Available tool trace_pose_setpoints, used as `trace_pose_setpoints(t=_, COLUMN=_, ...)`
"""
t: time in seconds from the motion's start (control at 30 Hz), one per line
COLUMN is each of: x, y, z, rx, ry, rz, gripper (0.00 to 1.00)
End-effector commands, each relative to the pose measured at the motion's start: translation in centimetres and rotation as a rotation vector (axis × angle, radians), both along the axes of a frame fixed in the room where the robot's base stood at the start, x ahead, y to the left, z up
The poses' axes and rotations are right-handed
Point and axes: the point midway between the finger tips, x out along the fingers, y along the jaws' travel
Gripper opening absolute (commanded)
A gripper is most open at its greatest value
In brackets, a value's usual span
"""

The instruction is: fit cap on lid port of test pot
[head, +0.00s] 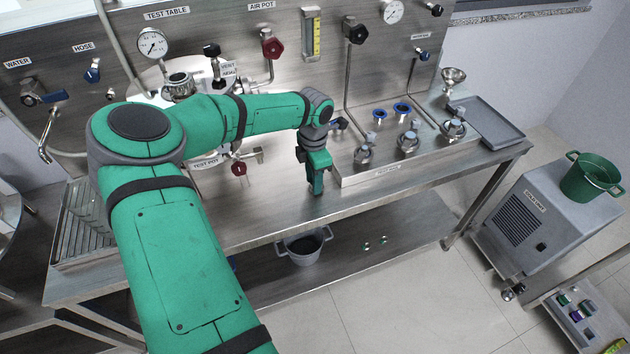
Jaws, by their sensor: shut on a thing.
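The test pot (150,82) stands at the back left of the steel bench, pale and shiny. My arm covers much of its lower part. A round metal fitting (179,86) shows on its lid, close to a tagged valve. I cannot tell the open port apart from the other lid fittings. My gripper (317,190) points down over the front part of the bench, to the right of the pot and well apart from it. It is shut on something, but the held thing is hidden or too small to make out. I cannot pick out the cap.
A grey tray (487,125) is at the bench's right end. Valves and pipes crowd the back panel. A bucket (303,247) stands below.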

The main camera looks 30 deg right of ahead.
Motion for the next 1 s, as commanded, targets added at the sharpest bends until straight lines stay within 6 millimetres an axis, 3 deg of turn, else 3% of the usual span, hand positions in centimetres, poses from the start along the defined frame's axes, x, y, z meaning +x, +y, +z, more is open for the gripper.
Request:
trace_pose_setpoints(t=0.47, x=0.0, y=0.0, z=0.2, rx=0.000, ry=0.000, rz=0.001, gripper=0.03)
trace_pose_setpoints(t=1.0, x=0.0, y=0.0, z=3.5, rx=0.000, ry=-0.001, rz=0.000, gripper=0.03)
